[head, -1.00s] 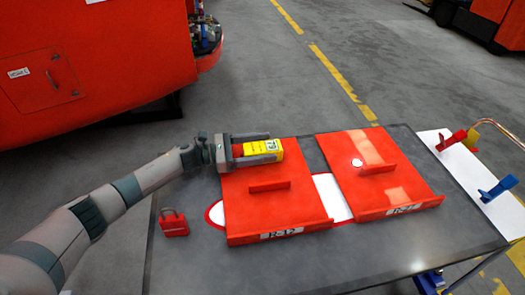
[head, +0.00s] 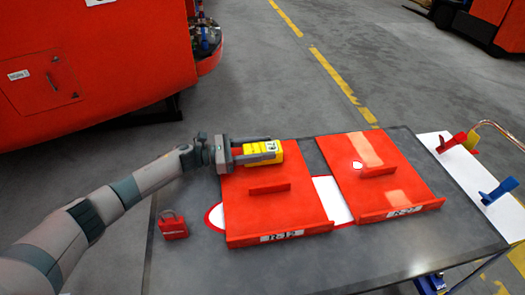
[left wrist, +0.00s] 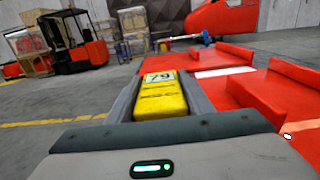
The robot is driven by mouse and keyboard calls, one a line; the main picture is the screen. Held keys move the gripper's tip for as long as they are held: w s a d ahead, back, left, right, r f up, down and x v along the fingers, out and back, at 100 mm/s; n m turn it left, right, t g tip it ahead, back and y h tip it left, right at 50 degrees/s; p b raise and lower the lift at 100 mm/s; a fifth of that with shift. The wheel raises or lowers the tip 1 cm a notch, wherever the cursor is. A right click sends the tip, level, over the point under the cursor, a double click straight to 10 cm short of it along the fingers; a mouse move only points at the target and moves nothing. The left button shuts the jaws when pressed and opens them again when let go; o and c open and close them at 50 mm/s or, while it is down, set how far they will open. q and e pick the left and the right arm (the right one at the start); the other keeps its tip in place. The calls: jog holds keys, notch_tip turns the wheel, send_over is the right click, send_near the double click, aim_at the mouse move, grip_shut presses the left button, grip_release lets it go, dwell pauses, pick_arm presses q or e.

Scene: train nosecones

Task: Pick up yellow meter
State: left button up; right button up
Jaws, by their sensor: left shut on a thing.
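The yellow meter (head: 262,152) is a small block with a pale label, at the far edge of the left red panel. My left gripper (head: 268,147) comes in from the left and is shut on it, one finger along each side. In the left wrist view the yellow meter (left wrist: 161,97) lies between the two fingers (left wrist: 160,95), with its numbered label at the far end. Whether the meter touches the panel below cannot be told. My right gripper is not in view.
Two red panels, the left one (head: 275,212) and the right one (head: 375,190), lie on the dark table (head: 190,265). A red padlock (head: 173,228) stands at left. Red, yellow and blue clamps sit on a white strip (head: 470,178) at right. A large red vehicle body (head: 110,50) is behind.

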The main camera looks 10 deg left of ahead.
aim_at(265, 149)
pick_arm(q)
jog(key=shift+r, duration=0.4)
jog(key=r+b, duration=0.2)
jog(key=r, duration=0.1)
jog(key=shift+s+d+r, duration=0.1)
jog(key=shift+s+d, duration=0.1)
jog(key=shift+d, duration=0.2)
jog(key=s+d+r+b, duration=0.2)
jog(key=s+d+r, duration=0.2)
jog(key=d, duration=0.6)
notch_tip(265, 149, up, 3)
jog(key=shift+f, duration=0.15)
